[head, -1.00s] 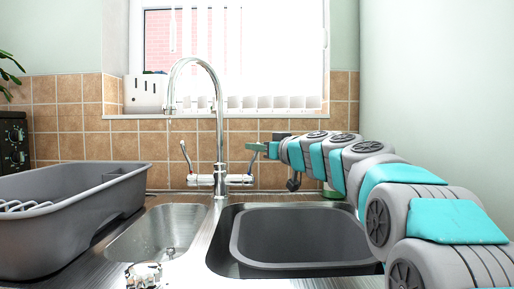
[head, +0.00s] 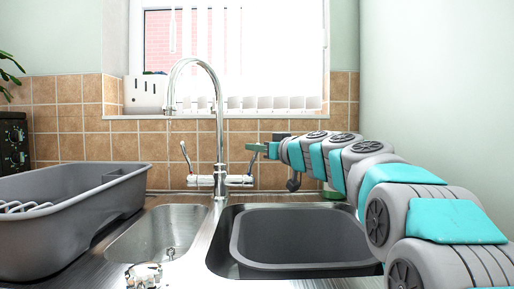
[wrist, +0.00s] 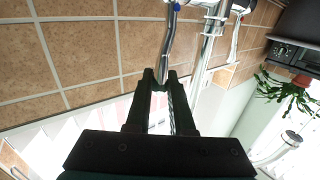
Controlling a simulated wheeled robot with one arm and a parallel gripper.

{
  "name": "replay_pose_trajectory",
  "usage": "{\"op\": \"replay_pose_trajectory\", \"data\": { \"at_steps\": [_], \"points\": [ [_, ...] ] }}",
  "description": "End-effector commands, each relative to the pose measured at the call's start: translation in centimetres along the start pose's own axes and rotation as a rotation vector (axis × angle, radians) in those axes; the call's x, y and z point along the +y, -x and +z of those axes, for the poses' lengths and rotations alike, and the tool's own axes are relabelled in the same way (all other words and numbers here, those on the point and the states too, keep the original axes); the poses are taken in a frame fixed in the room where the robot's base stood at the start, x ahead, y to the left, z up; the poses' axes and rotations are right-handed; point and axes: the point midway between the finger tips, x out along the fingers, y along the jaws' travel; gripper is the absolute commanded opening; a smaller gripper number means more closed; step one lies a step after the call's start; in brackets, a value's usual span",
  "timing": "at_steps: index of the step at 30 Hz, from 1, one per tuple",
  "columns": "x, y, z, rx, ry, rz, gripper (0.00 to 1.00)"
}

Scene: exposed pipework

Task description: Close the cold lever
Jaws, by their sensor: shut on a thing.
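The chrome mixer tap (head: 219,150) stands behind the sink with a lever on each side. The cold lever (head: 251,168) is on the right side of the tap and points up, tilted slightly to the right. In the wrist view the cold lever (wrist: 168,45) has a blue mark near its base, and its end lies between my fingertips. My gripper (head: 260,148) reaches in from the right and is shut on this lever near its tip; it also shows in the wrist view (wrist: 160,76). The left lever (head: 185,155) stands up, leaning left.
A grey dish rack (head: 75,225) stands on the left of the drainer. A grey basin (head: 300,240) sits in the right sink bowl, below my arm. The tiled wall (head: 180,142) and window sill are close behind the tap.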

Motion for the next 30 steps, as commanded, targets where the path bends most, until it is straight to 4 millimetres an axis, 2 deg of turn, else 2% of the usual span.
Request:
{"op": "replay_pose_trajectory", "data": {
  "at_steps": [7, 16, 29, 30],
  "points": [
    [0.8, -1.1, -0.8, -0.096, -0.066, 0.001, 0.00],
    [1.1, -1.6, -0.5, -0.198, -0.139, 0.000, 0.00],
    [1.3, -1.6, -0.3, -0.221, -0.159, 0.007, 0.00],
    [1.3, -1.6, -0.3, -0.221, -0.159, 0.007, 0.22]
  ]
}}
